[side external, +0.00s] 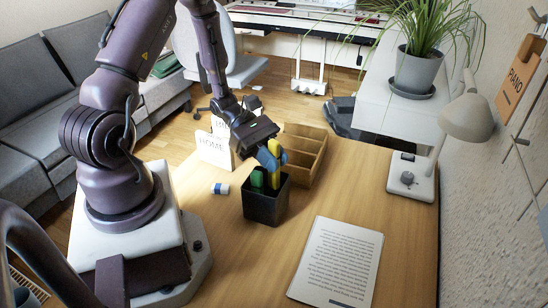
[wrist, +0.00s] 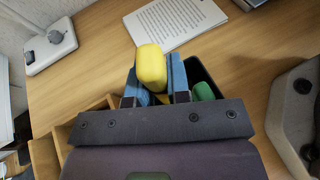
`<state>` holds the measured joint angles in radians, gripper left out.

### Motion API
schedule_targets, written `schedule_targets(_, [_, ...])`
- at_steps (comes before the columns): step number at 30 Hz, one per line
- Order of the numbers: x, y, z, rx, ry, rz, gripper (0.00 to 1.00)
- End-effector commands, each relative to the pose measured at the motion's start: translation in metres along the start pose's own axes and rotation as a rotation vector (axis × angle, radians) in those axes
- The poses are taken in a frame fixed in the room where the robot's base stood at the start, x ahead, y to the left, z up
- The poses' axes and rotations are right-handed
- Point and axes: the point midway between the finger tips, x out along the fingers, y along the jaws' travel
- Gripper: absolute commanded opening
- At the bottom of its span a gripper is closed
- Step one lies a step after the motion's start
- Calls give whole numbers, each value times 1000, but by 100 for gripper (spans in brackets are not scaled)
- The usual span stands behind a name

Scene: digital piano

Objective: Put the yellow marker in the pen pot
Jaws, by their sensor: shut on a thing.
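The yellow marker (side external: 274,149) is held between the blue fingers of my gripper (side external: 270,157). In the wrist view its yellow end (wrist: 151,68) sticks up between the two fingertips (wrist: 154,82). The pen pot (side external: 266,205) is a black square pot on the desk, with a green marker (side external: 257,179) standing in it. My gripper is right at the pot's opening in the side view. The yellow marker's lower end is hidden, so I cannot tell how deep it is in the pot. In the wrist view the pot's dark rim (wrist: 205,76) and the green marker (wrist: 203,91) show behind my gripper.
A wooden divided tray (side external: 304,150) stands just behind the pot. A blue and white eraser (side external: 220,188) lies left of it. A white sign card (side external: 213,150) stands behind. A printed sheet (side external: 337,262) lies front right, and a lamp (side external: 412,177) stands at right. The front desk is clear.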

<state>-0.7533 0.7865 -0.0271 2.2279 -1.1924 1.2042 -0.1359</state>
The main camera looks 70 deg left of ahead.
Motion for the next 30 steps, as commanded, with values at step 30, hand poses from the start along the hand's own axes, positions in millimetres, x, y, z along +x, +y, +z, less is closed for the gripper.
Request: schedule_targets(30, [3,0,-7,2,1,0,28])
